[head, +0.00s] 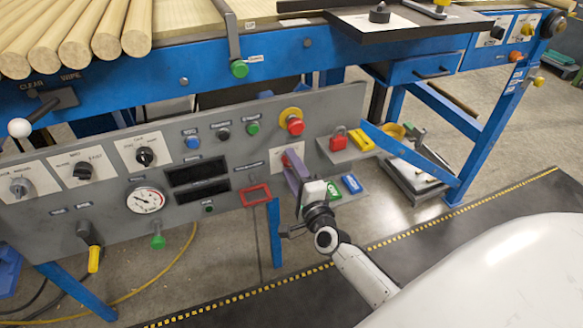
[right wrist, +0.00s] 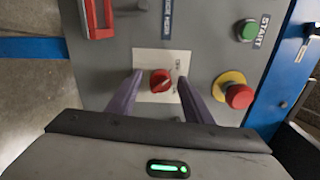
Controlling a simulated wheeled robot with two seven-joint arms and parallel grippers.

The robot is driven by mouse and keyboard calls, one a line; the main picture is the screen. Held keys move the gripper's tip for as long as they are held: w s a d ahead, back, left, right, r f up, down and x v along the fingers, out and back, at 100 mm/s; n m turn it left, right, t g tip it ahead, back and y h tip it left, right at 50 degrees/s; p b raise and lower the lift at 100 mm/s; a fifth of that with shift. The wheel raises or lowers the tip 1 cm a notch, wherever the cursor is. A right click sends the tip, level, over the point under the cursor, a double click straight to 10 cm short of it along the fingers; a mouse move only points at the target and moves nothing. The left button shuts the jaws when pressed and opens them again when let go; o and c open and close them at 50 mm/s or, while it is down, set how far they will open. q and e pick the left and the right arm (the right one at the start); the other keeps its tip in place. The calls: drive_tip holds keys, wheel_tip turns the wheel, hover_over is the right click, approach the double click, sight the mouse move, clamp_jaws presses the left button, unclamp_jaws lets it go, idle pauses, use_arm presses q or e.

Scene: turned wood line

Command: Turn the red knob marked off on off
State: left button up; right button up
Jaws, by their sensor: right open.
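The red knob (right wrist: 159,80) sits on a white square plate (right wrist: 150,58) in the right wrist view, with small print beside it that is hard to read. The knob's ridge looks slanted, but its exact setting is unclear. My right gripper (right wrist: 160,76) is open, with one purple finger on each side of the knob and a gap visible on both sides. My left gripper is not in view.
A red emergency button on a yellow ring (head: 292,121) and a green button (head: 253,128) are close above. A red frame (head: 256,195) is to the left. A shelf with a red padlock (head: 338,138) is to the right. A gauge (head: 146,200) is further left.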

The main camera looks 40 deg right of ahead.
drive_tip(key=p+v, duration=0.1)
drive_tip(key=v, duration=0.9)
drive_tip(key=shift+s+a, duration=0.1)
